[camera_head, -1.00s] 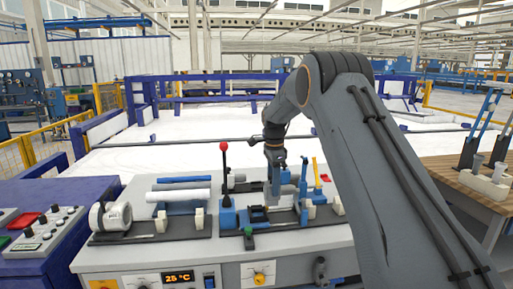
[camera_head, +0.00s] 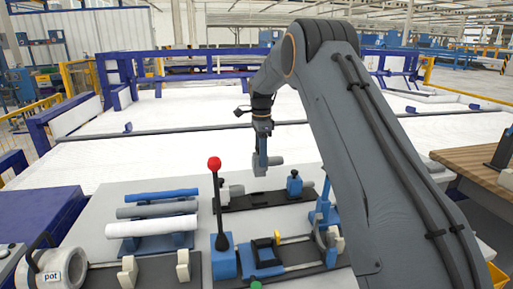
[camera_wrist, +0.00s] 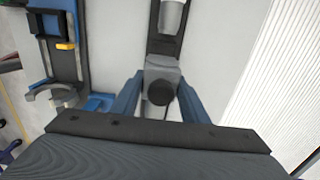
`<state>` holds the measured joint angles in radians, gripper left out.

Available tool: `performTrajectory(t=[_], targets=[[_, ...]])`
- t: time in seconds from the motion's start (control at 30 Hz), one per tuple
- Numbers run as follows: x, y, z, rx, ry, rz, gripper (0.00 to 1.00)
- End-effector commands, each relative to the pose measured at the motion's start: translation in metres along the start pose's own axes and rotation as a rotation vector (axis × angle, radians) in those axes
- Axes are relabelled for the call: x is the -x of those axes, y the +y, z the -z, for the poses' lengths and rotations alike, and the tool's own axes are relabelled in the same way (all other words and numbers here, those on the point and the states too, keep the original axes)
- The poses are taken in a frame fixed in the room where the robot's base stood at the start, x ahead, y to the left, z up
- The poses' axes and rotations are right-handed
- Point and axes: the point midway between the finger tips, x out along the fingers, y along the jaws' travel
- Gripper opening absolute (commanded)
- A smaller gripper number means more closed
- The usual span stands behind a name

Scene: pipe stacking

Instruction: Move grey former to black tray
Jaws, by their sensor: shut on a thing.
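My gripper (camera_head: 262,162) is shut on the grey former (camera_head: 272,161), above the back of the bench. In the wrist view, the former (camera_wrist: 160,72) sits between my two blue fingers, with a round black end facing the camera. The black tray (camera_head: 266,198) is a long dark strip along the back of the bench, below my gripper. A grey part (camera_head: 230,191) sits near its left end and a blue block (camera_head: 294,183) near its right. In the wrist view, the tray (camera_wrist: 164,46) runs beyond the former, which partly hides it; a gap beneath the former cannot be judged there.
A red-knobbed lever (camera_head: 215,165) stands upright left of the tray. Blue, grey and white pipes (camera_head: 152,225) lie on a rack at left. A blue fixture (camera_head: 262,252) is in front, and a white surface (camera_head: 200,155) lies behind the bench.

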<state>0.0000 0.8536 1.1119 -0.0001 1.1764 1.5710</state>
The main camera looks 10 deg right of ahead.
Motion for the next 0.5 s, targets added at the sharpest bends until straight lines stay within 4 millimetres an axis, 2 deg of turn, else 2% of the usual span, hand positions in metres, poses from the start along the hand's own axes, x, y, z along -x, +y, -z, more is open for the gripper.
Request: performTrajectory(t=[0.23,0.5], targets=[[-0.004,0.000,0.001,-0.001,0.000,0.001,0.02],[-0.021,-0.001,0.002,-0.002,0.000,0.001,0.02]])
